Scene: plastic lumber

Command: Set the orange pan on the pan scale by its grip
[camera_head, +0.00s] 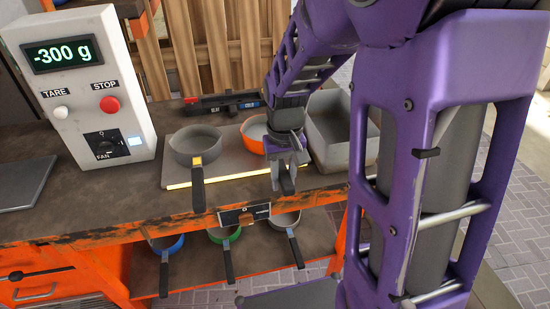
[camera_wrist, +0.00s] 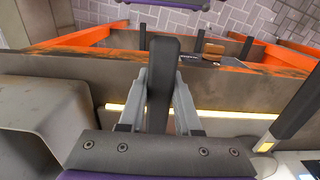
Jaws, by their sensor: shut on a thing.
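The orange pan (camera_head: 251,132) is at the middle of the bench, over a flat grey plate (camera_head: 225,181) with a glowing yellow front edge. My arm hides much of the pan; I cannot tell whether it touches the plate. My gripper (camera_head: 285,181) is over the plate's right front edge, shut on the pan's dark grip. In the wrist view the grip (camera_wrist: 160,80) stands between both fingers, and the pan's bowl is hidden. The plate looks like the pan scale; a white control box (camera_head: 90,90) at left reads -300 g.
A grey pan (camera_head: 196,145) sits on the plate's left, its handle pointing forward. A deep grey square container (camera_head: 328,127) stands at right. Pans with blue (camera_head: 167,245), green (camera_head: 226,236) and grey (camera_head: 285,220) rims rest on the orange-framed lower shelf.

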